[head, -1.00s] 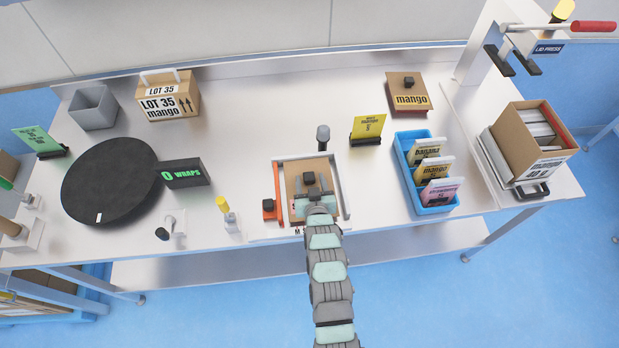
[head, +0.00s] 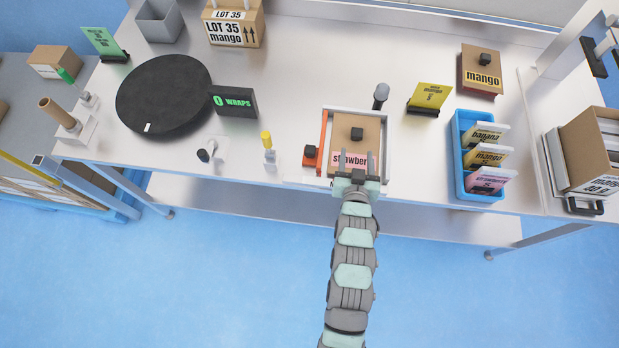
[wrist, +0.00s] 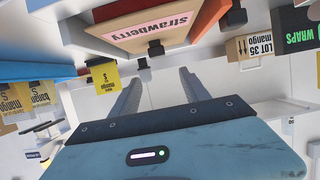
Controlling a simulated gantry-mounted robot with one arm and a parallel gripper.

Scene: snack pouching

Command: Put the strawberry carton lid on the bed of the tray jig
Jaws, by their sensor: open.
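The strawberry carton lid (head: 357,135) is a brown board with a dark knob and a pink strawberry label. It lies in the tray jig (head: 384,118), which has pale walls and an orange-red part on its left. The lid also shows in the wrist view (wrist: 155,22), upside down with its knob toward my gripper. My gripper (head: 356,160) is at the front edge of the jig, apart from the knob. In the wrist view its two fingers (wrist: 160,95) are spread with nothing between them. Whether the lid lies fully flat on the bed is hard to tell.
A dark post (head: 380,95) stands behind the jig's right corner, and a yellow-topped post (head: 268,148) to its left. A blue bin (head: 480,195) of pouches and the mango lid (head: 482,75) are on the right. A black turntable (head: 165,92) is on the left.

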